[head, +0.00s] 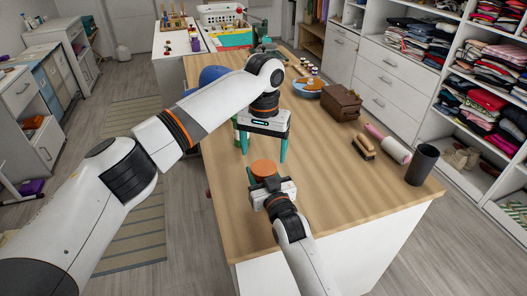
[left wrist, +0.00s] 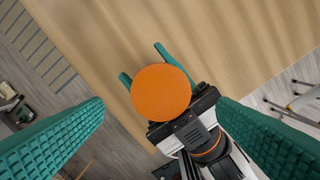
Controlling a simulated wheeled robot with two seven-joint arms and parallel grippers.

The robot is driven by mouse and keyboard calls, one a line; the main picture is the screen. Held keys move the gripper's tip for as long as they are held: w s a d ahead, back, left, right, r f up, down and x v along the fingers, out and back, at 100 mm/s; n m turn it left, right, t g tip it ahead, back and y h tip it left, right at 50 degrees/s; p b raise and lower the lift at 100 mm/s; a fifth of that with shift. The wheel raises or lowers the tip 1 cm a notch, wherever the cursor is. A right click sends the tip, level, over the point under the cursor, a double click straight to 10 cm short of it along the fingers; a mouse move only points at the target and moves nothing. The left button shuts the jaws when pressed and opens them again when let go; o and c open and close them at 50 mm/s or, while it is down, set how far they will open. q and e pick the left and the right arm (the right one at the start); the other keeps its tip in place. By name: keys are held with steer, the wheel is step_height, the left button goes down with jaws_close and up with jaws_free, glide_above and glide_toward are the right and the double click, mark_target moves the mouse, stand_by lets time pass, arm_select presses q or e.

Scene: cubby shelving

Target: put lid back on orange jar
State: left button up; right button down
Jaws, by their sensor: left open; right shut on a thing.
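An orange round thing (head: 264,168) is held above the front part of the table in the head view. In the left wrist view it shows as a flat orange disc (left wrist: 160,92); I cannot tell whether it is the jar, its lid, or both. My right gripper (head: 264,178) is shut on it, with teal fingers beside it. My left gripper (head: 263,157) is open and empty, pointing down close above and behind the orange thing. In the left wrist view the disc lies between the left fingers, apart from both. No separate jar or lid is clear.
On the wooden table (head: 330,195) stand a dark cup (head: 421,165), a pink-handled roller (head: 388,143), a brush (head: 363,148), a brown box (head: 340,103) and a blue bowl (head: 307,87), all to the right. The front middle of the tabletop is clear.

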mark_target(264, 167)
arm_select(q)
steer(key=shift+c, duration=0.4)
steer(key=n, duration=0.2)
steer(key=r+n, duration=0.1)
steer(key=n, duration=0.1)
steer(key=shift+n, duration=0.3)
steer(key=n, duration=0.2)
steer(key=r+n, duration=0.1)
steer(key=n, duration=0.1)
steer(key=shift+w, duration=0.1)
steer(key=n, duration=0.4)
steer(key=shift+r, duration=0.4)
steer(key=n, duration=0.3)
steer(key=shift+r+n, duration=0.3)
steer(key=shift+f, duration=4)
